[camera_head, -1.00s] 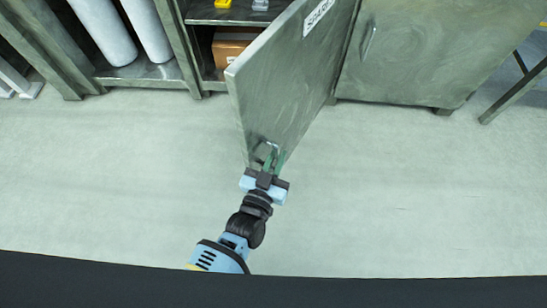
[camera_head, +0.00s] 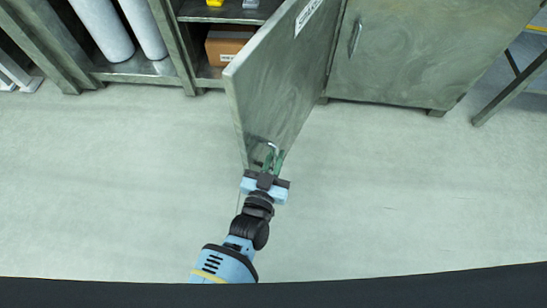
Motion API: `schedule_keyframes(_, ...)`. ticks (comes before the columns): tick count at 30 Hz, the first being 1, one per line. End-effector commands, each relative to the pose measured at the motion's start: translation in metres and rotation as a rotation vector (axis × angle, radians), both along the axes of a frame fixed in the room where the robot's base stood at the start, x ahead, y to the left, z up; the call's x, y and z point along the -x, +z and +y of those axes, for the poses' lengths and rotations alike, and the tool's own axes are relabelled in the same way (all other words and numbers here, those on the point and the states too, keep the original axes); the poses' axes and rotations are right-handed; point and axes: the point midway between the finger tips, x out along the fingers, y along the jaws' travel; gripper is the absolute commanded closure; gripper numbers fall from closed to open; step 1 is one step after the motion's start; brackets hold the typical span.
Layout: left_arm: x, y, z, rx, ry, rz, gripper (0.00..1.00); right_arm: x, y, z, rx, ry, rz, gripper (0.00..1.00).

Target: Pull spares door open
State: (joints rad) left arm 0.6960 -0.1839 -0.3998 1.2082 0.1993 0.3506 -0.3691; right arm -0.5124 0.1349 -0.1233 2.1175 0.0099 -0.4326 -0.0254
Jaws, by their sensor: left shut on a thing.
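The spares door (camera_head: 285,80) is a grey-green metal door with a white label near its top. It stands swung well out from the cabinet, its free edge toward me. My left gripper (camera_head: 272,163) is at the lower free end of the door, its green fingers shut on the door's metal handle (camera_head: 266,146). The fingers partly hide the handle. My right gripper is not in view.
Behind the door, the open cabinet shows a shelf with a cardboard box (camera_head: 226,46) and a yellow item (camera_head: 214,3). A closed door (camera_head: 410,55) is to the right. White cylinders (camera_head: 104,28) stand at left. The floor (camera_head: 390,190) is clear.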

Motion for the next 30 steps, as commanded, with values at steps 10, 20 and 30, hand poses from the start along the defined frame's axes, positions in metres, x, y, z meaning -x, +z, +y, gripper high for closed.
schedule_keyframes(10, -0.0005, 0.0000, -0.0006, -0.002, 0.000, -0.001, 1.00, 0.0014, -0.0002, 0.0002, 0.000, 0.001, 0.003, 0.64)
schedule_keyframes(20, -0.0005, 0.0001, -0.0005, -0.001, 0.000, 0.000, 0.83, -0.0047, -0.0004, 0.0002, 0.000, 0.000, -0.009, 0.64)
schedule_keyframes(30, 0.0013, 0.0003, 0.0015, -0.001, 0.001, 0.000, 0.83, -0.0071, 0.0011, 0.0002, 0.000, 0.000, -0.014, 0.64)
